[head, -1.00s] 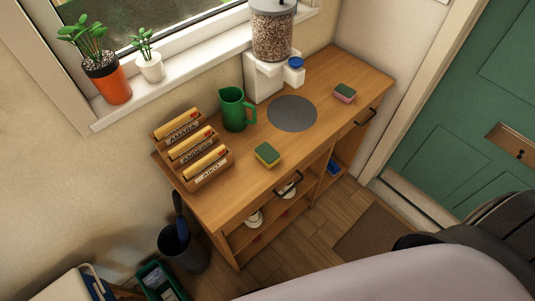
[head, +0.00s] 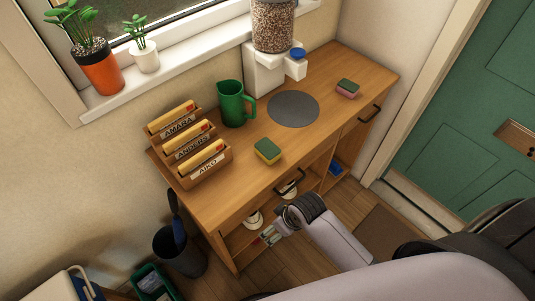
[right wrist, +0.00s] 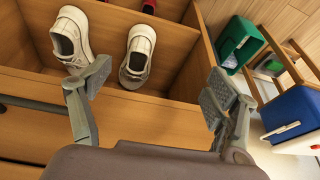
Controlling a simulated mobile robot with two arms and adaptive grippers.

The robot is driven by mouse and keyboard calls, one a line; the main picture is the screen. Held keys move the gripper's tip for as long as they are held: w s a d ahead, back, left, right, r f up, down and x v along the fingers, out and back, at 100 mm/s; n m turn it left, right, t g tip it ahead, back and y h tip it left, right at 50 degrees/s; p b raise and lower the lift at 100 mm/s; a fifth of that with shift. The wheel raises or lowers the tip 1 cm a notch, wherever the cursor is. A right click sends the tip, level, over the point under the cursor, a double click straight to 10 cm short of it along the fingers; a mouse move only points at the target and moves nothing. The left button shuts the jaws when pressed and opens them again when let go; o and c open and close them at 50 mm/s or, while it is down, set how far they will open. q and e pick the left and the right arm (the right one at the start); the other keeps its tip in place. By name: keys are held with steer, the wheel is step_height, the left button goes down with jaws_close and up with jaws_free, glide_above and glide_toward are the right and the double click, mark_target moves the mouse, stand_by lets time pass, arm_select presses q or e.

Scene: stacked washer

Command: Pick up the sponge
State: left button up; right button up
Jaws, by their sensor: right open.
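A sponge with a green top and yellow body (head: 268,151) lies on the wooden cabinet top near its front edge. A second sponge, green over pink (head: 347,88), lies at the right end of the top. My right gripper (head: 267,237) is below and in front of the cabinet top, lower than the yellow sponge and apart from it. In the right wrist view the right gripper (right wrist: 157,92) is open and empty, its fingers wide apart, facing the cabinet's shelves. No sponge shows in that view. My left gripper is not in view.
On the cabinet top (head: 225,203) are a letter rack (head: 205,172), a green jug (head: 232,104), a grey round mat (head: 293,109) and a dispenser (head: 272,35). White shoes (right wrist: 139,55) stand on a shelf. Drawer handles (head: 290,181) stick out in front. A dark bin (head: 180,250) stands at left.

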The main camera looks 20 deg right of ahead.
steer(key=a+r+n+y+b, duration=0.1)
steer(key=a+r+n+b, duration=0.15)
steer(key=r, duration=0.95)
steer(key=w+a+r+n, duration=0.1)
steer(key=w+n, duration=0.1)
steer(key=w+a+r+n, duration=0.1)
steer(key=w+n, duration=0.1)
steer(key=w+a+r+n+g+p, duration=0.1)
steer(key=w+a+n, duration=0.1)
steer(key=w+n, duration=0.1)
steer(key=shift+r, duration=0.35)
steer(key=w+d+r+n+g+h, duration=0.1)
steer(key=w+d+r+n, duration=0.2)
steer(key=w+r+n, duration=0.25)
steer(key=n+g+h, duration=0.1)
steer(key=n+h, duration=0.1)
glide_toward(267, 147)
step_height(267, 147, down, 5)
steer(key=shift+s+f+p, duration=0.15)
steer(key=shift+f+p, duration=0.05)
steer(key=shift+p, duration=0.5)
step_height(267, 147, down, 5)
steer(key=shift+f+p, duration=0.1)
steer(key=shift+p, duration=0.45)
steer(key=c, duration=0.8)
